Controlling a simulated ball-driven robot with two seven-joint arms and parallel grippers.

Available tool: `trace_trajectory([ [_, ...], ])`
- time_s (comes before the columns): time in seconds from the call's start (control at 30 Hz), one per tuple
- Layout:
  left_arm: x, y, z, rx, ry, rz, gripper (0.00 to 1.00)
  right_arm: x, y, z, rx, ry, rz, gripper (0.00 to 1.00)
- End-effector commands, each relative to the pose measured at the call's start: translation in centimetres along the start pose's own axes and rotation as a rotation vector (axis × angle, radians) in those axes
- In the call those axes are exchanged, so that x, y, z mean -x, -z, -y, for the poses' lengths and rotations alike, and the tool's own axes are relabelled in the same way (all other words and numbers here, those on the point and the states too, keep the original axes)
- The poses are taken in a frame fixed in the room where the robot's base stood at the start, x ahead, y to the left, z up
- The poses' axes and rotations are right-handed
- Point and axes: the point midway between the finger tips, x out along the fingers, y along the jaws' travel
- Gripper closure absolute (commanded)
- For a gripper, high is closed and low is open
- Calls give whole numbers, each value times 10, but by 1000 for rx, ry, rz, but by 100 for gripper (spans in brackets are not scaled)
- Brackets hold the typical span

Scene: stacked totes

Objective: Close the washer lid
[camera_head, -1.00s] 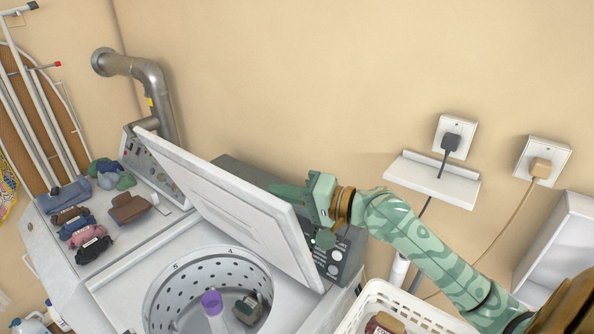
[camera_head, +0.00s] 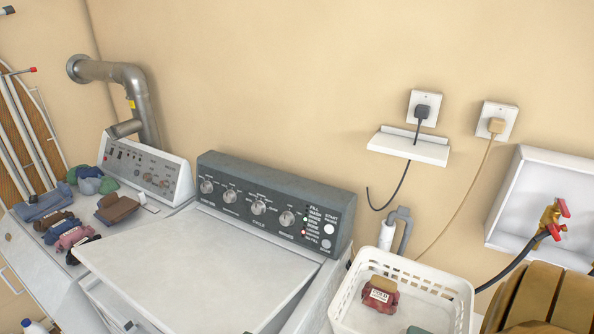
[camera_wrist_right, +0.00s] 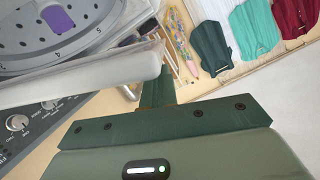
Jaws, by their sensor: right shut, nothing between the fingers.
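The washer lid (camera_head: 195,270) is a broad white panel, swung down low over the washer top in the head view. A gap shows under its left edge, so it is not flat. In the right wrist view the lid's edge (camera_wrist_right: 90,82) crosses in front of the perforated drum (camera_wrist_right: 30,35), which holds a purple-topped agitator. My right gripper (camera_wrist_right: 156,88) is shut and empty, close by the lid's corner; whether it touches cannot be told. The washer's grey control panel (camera_head: 275,205) stands behind the lid. My left gripper is in neither view.
A white basket (camera_head: 400,285) with clothes stands right of the washer. The dryer (camera_head: 145,170) at left has folded clothes (camera_head: 70,235) on top. A wall shelf (camera_head: 408,148), cords and a red-handled tap (camera_head: 552,220) are on the right. Coloured folded cloths (camera_wrist_right: 255,30) show in the wrist view.

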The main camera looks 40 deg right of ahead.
Motion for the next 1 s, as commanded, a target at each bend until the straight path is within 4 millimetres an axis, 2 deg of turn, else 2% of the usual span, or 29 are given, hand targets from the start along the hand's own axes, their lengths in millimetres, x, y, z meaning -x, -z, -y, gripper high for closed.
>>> trace_trajectory([
  [0.03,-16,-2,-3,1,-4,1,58,-6,-23,-2,23,-9,3,100],
  [0.1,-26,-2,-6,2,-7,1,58,-11,-42,-2,67,-19,2,100],
  [0.2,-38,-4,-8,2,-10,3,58,-16,-65,-3,118,-32,2,100],
  [0.33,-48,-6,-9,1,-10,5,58,-21,-85,-5,165,-43,2,100],
  [0.53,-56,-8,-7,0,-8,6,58,-25,-98,-7,204,-52,1,100],
  [1.0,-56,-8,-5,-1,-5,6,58,-25,-99,-7,211,-54,-1,100],
])
